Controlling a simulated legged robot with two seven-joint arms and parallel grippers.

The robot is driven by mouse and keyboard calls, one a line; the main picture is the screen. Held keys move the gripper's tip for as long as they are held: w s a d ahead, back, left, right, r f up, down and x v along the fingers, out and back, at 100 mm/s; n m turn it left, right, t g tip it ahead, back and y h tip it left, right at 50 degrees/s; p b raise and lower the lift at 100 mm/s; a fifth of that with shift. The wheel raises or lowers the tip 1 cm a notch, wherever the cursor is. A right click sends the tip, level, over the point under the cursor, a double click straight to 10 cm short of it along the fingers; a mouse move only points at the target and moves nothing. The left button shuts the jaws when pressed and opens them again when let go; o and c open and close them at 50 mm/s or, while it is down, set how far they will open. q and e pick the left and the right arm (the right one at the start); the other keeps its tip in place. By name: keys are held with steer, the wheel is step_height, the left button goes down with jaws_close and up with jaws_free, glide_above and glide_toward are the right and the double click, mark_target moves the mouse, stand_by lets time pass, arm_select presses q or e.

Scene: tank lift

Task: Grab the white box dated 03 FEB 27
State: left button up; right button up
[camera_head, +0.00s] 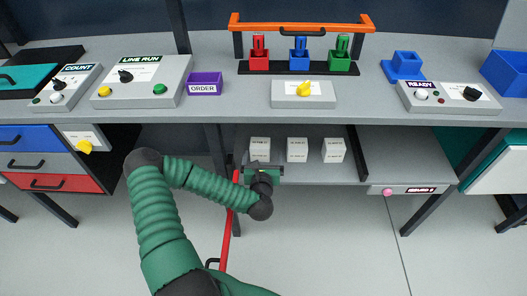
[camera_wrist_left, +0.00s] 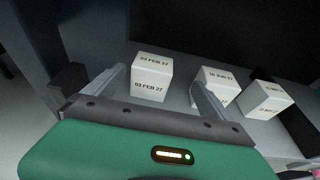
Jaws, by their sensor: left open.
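The white box (camera_wrist_left: 152,77) dated 03 FEB 27 stands on the lower shelf. In the head view it is the leftmost white box (camera_head: 260,147) of three. My left gripper (camera_head: 264,167) is at the shelf's front, just before this box. In the wrist view the left gripper (camera_wrist_left: 160,80) is open and empty, its fingers pointing to either side of the box; I cannot tell whether they touch it. A middle white box (camera_wrist_left: 216,86) and a right white box (camera_wrist_left: 265,99) stand to its right; their dates are hard to read. My right gripper is not in view.
The lower shelf (camera_head: 310,174) lies under a grey worktop (camera_head: 225,108) bearing control boxes and coloured blocks. A dark divider (camera_head: 357,153) stands right of the boxes. A red bar (camera_head: 229,210) rises beside my left gripper. Drawers (camera_head: 45,162) are at left.

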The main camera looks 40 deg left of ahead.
mark_target(258, 151)
arm_select(q)
steer(key=a+f, duration=0.1)
steer(key=w+a, duration=0.1)
steer(key=a, duration=0.1)
steer(key=w+a+f+b, duration=0.1)
steer(key=shift+w+a+f, duration=0.2)
steer(key=shift+a+f, duration=0.15)
steer(key=shift+a, duration=0.05)
steer(key=w, duration=0.1)
steer(key=w+b, duration=0.1)
steer(key=w+a+f, duration=0.1)
steer(key=shift+r, duration=0.2)
steer(key=shift+a+f, duration=0.3)
steer(key=shift+a, duration=0.15)
steer(key=c, duration=0.5)
steer(key=shift+c, duration=1.3)
steer(key=shift+d+r, duration=0.2)
steer(key=shift+d, duration=0.1)
steer(key=c, duration=0.8)
steer(key=shift+a, duration=0.1)
steer(key=shift+c, duration=0.2)
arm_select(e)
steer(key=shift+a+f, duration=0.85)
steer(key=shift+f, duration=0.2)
